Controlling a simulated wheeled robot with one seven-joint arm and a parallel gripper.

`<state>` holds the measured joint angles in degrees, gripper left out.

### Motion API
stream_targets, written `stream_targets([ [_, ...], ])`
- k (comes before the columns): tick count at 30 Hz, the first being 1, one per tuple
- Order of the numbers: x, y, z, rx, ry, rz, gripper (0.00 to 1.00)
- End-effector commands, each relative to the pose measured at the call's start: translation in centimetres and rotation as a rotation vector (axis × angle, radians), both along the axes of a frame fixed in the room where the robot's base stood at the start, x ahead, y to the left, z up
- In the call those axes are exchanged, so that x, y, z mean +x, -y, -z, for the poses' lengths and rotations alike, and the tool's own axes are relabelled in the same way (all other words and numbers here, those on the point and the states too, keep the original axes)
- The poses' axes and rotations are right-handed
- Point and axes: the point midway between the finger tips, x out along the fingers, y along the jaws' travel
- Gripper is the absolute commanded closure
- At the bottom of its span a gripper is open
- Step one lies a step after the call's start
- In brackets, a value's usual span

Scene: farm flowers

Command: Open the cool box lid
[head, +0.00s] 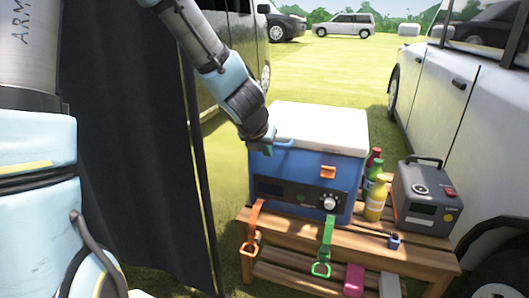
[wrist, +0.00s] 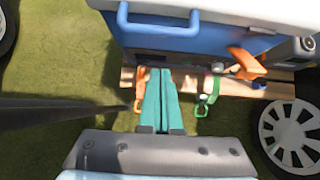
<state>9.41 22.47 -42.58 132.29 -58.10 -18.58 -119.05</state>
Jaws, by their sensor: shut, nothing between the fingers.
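The cool box (head: 285,172) is blue with a white lid (head: 325,125), and the lid lies shut on it. A blue handle (head: 288,144) shows at its upper front left; it also shows in the wrist view (wrist: 158,29). An orange latch (head: 328,172) sits on the front. My gripper (head: 267,150) is at the box's front left, by the handle's left end. In the wrist view its teal fingers (wrist: 161,72) are together and empty, pointing toward the box's front below the handle in the picture. I cannot tell whether they touch the box.
The box stands on a slatted wooden bench (head: 400,250). Bottles (head: 375,200) and a grey power unit (head: 427,195) stand to its right. Orange (head: 252,230) and green (head: 325,245) straps hang in front. A dark curtain (head: 125,140) is left; a white vehicle (head: 465,125) is right.

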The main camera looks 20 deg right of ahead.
Motion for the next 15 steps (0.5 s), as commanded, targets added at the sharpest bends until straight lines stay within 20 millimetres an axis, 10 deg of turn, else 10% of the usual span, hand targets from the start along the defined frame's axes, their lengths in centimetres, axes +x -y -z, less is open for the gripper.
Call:
stream_targets([
  [13, 3.6, 3.4, 6.4, 0.002, -0.002, 0.001, 1.00],
  [15, 3.8, 3.6, 4.3, 0.000, 0.004, 0.002, 1.00],
])
